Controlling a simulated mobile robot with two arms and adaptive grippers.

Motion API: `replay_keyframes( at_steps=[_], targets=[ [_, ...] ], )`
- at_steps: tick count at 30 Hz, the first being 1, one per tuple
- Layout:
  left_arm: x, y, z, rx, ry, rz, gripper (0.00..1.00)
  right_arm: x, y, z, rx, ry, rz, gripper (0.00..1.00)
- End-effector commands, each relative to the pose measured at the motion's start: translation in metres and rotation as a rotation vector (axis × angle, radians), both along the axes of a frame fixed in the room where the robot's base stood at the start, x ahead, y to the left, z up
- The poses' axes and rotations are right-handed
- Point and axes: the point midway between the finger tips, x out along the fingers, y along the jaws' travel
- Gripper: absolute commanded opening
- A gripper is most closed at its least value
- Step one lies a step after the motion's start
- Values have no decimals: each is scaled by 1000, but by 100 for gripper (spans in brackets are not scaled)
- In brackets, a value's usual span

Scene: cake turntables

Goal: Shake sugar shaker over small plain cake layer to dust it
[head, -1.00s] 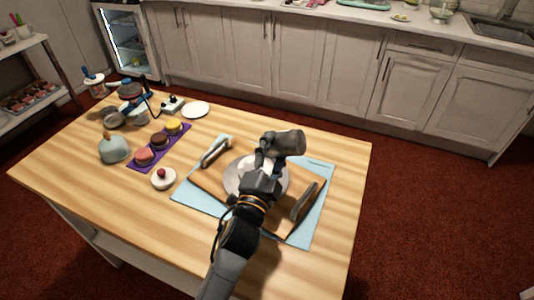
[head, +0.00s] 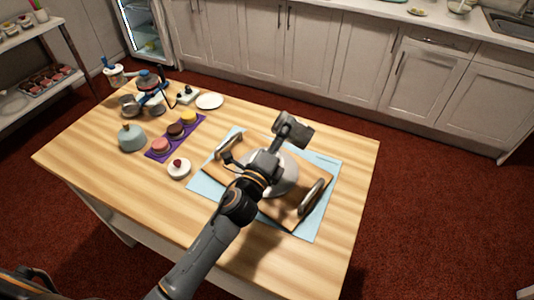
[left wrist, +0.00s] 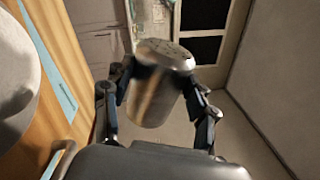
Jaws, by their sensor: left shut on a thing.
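The metal sugar shaker (head: 298,132) is in my left gripper (head: 277,132), raised above the back of the wooden tray and tilted in the head view. In the left wrist view the shaker (left wrist: 158,88) sits between both fingers of the gripper (left wrist: 160,100), and its perforated lid (left wrist: 168,52) is in sight. Below my arm a pale round thing (head: 287,178) lies on the wooden tray; my arm partly covers it, and I cannot tell cake from plate there. A pale round shape (left wrist: 15,85) also shows at the left of the wrist view. My right gripper is not in view.
The wooden tray (head: 270,211) with two raised handles lies on a light-blue mat (head: 322,222). To its left are a small cherry-topped cake (head: 179,168), a purple strip (head: 157,154) with several small cakes, and a teal domed pot (head: 132,138). The table's right side is clear.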

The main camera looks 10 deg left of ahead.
Motion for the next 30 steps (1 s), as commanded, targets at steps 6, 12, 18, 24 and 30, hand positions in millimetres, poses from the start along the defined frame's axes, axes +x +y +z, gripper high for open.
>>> replay_keyframes(
  at_steps=[6, 12, 18, 24, 30],
  targets=[
    [0, 0, 16, 336, -67, -2, 15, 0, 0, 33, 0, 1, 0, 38],
    [0, 0, 23, 589, -116, -1, 15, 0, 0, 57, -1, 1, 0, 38],
    [0, 0, 28, 809, -158, -1, 15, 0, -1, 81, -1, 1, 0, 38],
    [0, 0, 34, 1008, -198, 0, 15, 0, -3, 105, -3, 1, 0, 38],
    [1, 0, 36, 1172, -228, 1, 15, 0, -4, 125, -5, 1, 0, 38]
  ],
)
